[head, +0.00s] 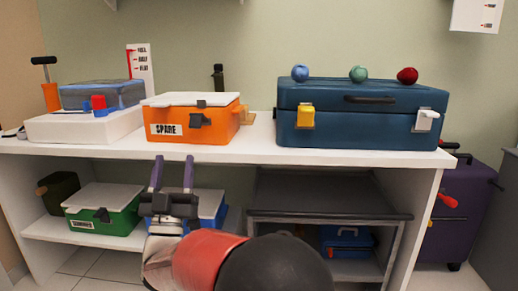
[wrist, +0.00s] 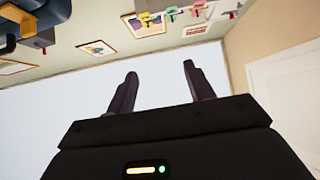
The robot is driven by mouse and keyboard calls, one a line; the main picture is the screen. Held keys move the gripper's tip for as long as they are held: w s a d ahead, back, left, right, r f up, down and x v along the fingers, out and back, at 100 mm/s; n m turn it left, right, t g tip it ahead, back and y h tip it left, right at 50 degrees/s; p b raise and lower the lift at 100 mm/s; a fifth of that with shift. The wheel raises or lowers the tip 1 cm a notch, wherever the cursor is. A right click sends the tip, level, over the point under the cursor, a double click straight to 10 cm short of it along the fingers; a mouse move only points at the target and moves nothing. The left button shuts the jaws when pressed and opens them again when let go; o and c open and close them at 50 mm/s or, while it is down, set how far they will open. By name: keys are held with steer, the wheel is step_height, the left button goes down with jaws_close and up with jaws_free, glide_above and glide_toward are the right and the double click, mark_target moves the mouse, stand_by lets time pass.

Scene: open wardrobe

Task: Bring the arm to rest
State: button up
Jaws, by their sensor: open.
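My gripper (head: 173,174) is in front of the shelf unit in the head view, with its two fingers pointing up and apart. It is open, with nothing between the fingers. It also shows in the wrist view (wrist: 160,85), where the fingers stand apart against a pale ceiling. My arm's red and black links come up from the bottom of the head view. The gripper partly hides a blue box with a light lid (head: 212,207) on the lower shelf.
The white upper shelf (head: 220,154) carries an orange box (head: 187,129), a blue case (head: 360,97) with several balls of yarn on top, and a white box (head: 75,128). A green box (head: 100,212) sits below. A grey-topped cart (head: 330,199) and a purple suitcase (head: 463,215) stand right.

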steer(key=w+d+r+n+g+y, duration=0.1)
steer(key=w+d+n+g+y, duration=0.2)
steer(key=w+d+g+y, duration=0.45)
steer(key=s+d+f+g+h, duration=0.2)
steer(key=s+d+f+g, duration=0.15)
steer(key=s+d, duration=0.4)
steer(key=s+d+f+m+g+h, duration=0.2)
steer(key=s+d+f+g, duration=0.4)
steer(key=s+d+f, duration=0.45)
steer(key=s+d+f+m+g+h, duration=0.1)
steer(key=s+d+f+g+h, duration=0.1)
steer(key=s+d+f+g, duration=0.8)
steer(key=s+a+r+t+p, duration=0.1)
steer(key=s+r+t+p, duration=0.1)
steer(key=r+p, duration=0.4)
steer(key=s+a+r+t+p, duration=0.1)
steer(key=s+r+t+p, duration=0.1)
steer(key=r+p, duration=0.5)
step_height(320, 180, up, 5)
steer(key=shift+f+t+p, duration=0.2)
steer(key=shift+t+p, duration=0.1)
steer(key=shift+h, duration=0.25)
steer(key=shift+c, duration=0.2)
